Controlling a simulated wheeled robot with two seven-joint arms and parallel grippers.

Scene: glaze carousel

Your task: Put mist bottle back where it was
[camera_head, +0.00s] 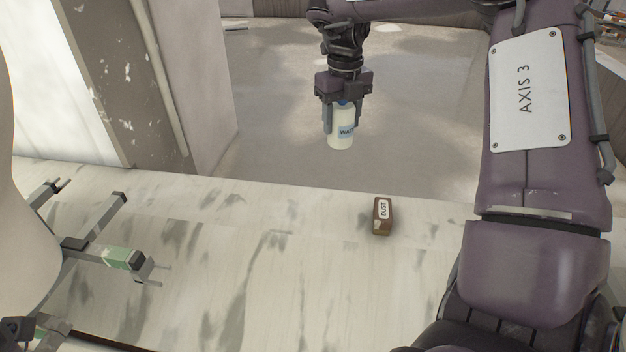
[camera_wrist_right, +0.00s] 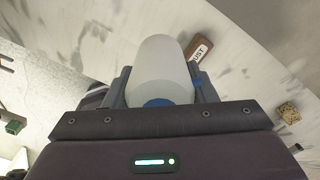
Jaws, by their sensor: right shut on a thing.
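My right gripper (camera_head: 342,112) is shut on a white bottle (camera_head: 341,138) with a blue label reading "WAT" and a blue top. It holds the bottle upright past the table's far edge, above the grey floor in the picture. In the right wrist view the pale bottle (camera_wrist_right: 162,75) sits between the two fingers of the right gripper (camera_wrist_right: 163,88), its blue part towards the palm. I cannot tell from the label whether this is the mist bottle. My left gripper is not in view.
A metal frame with green parts (camera_head: 118,257) is at the left. The middle of the table is otherwise clear. A speckled tan block (camera_wrist_right: 288,110) shows in the right wrist view.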

